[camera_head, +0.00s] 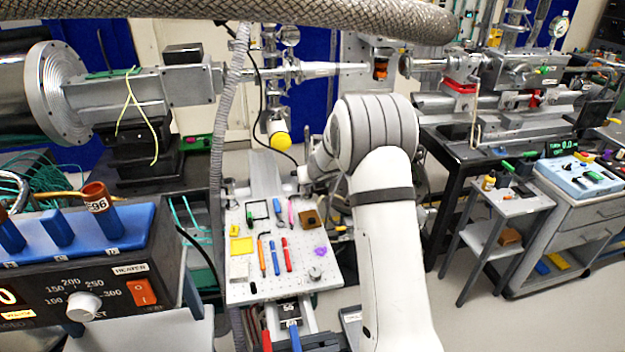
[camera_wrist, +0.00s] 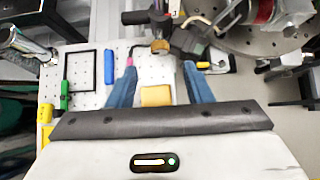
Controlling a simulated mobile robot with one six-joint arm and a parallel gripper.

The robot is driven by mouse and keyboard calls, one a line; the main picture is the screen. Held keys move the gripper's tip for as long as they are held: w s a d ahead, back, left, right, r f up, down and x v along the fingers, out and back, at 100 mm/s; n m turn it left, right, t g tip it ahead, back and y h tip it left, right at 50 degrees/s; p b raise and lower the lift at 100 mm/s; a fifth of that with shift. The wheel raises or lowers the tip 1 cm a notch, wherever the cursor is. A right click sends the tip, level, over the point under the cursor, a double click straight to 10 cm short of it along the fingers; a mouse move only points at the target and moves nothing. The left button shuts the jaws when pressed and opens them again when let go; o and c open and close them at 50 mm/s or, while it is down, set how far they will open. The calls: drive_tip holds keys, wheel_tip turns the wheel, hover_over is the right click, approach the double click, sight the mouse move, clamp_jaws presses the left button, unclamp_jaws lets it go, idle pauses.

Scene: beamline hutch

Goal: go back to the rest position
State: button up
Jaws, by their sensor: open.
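My gripper (camera_wrist: 160,67) shows in the wrist view with its two blue fingers spread apart and nothing held between them. It is over the perforated board (camera_wrist: 88,103). A tan block (camera_wrist: 156,96) shows between the fingers, apart from both; its height relative to the fingertips is unclear. A brown block (camera_head: 308,217) lies on the board near my wrist.
Pens (camera_head: 275,258), a yellow tray (camera_head: 241,246) and a purple piece (camera_head: 320,251) lie on the board. A heater box (camera_head: 90,270) stands front left. A braided hose (camera_head: 280,14) crosses above. A grey side table (camera_head: 510,200) stands right, with open floor before it.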

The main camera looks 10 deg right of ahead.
drive_tip(key=s+a+r+n+g+y, duration=0.15)
drive_tip(key=s+a+r+n, duration=0.25)
drive_tip(key=s+r+n, duration=0.45)
drive_tip(key=s+a+r+n+y, duration=0.2)
drive_tip(key=s+a+r+n, duration=0.3)
drive_tip(key=s+n, duration=0.55)
drive_tip(key=s+d+n+g+h, duration=0.1)
drive_tip(key=s+d+n+g, duration=0.1)
drive_tip(key=s+n, duration=0.6)
drive_tip(key=s+d+n+g+h, duration=0.2)
drive_tip(key=s+n, duration=0.7)
drive_tip(key=s, duration=1)
drive_tip(key=shift+s+d+r, duration=0.35)
drive_tip(key=shift+r, duration=0.1)
